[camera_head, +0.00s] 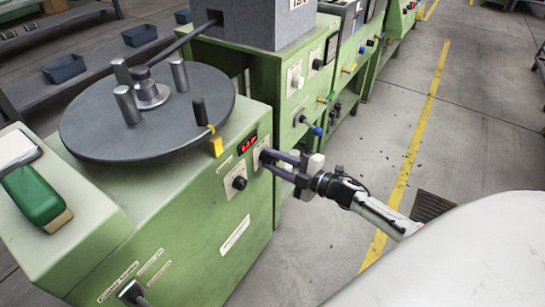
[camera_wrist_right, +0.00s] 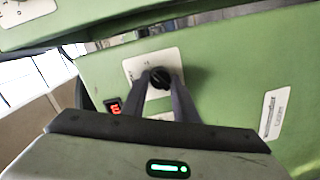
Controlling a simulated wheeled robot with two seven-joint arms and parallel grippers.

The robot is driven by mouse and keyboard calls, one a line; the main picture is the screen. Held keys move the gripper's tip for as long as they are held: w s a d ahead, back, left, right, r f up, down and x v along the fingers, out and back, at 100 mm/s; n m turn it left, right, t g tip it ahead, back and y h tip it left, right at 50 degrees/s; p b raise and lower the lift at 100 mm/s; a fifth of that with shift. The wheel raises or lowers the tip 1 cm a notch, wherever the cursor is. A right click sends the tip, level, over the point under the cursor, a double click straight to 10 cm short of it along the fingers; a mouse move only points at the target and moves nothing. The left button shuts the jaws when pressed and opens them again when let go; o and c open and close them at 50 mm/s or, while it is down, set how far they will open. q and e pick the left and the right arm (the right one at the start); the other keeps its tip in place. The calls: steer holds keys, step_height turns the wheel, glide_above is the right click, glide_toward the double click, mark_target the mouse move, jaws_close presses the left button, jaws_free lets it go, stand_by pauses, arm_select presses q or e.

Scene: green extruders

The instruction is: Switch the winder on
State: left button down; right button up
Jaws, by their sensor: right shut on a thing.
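The winder is a green machine (camera_head: 180,230) with a round dark turntable (camera_head: 110,125) on top, at the left of the head view. My right gripper (camera_head: 268,157) reaches its front panel from the right. The gripper is shut on a black rotary switch knob (camera_wrist_right: 159,77) on a white plate (camera_wrist_right: 137,66); in the head view the fingers largely hide this knob. A lit red display (camera_head: 249,142) is beside it and also shows in the right wrist view (camera_wrist_right: 114,107). My left gripper is not in view.
A second black knob (camera_head: 239,183) is on a white plate lower left of the gripped one. A green-handled tool (camera_head: 37,194) lies at the left. More green machines (camera_head: 330,80) stand behind.

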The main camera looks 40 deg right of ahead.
steer(key=shift+r+m, duration=0.1)
steer(key=shift+m, duration=0.4)
steer(key=o, duration=1)
steer(key=p+v, duration=0.2)
steer(key=v, duration=0.8)
steer(key=shift+s+d, duration=0.1)
steer(key=s+a+f+m+g+h+p, duration=0.1)
steer(key=s+a+m+g+p, duration=0.1)
steer(key=s+a+m, duration=0.2)
steer(key=s+a+f+m+g+h+p, duration=0.1)
steer(key=s+a+m+g+p, duration=0.1)
steer(key=s+a+m, duration=0.3)
steer(key=s+a+f+m+g+h+p, duration=0.1)
steer(key=s+a+m+g+p, duration=0.1)
steer(key=s+a+m, duration=0.3)
steer(key=shift+s+a+f+g, duration=0.1)
steer(key=shift+s+a+g, duration=0.15)
steer(key=shift+s+a, duration=0.85)
steer(key=shift+s+a+f+g, duration=0.15)
steer(key=shift+s+a+g, duration=0.15)
steer(key=shift+a, duration=1.7)
steer(key=shift+s+a+f+g, duration=0.1)
steer(key=shift+s+a+g, duration=0.35)
steer(key=shift+a, duration=1.1)
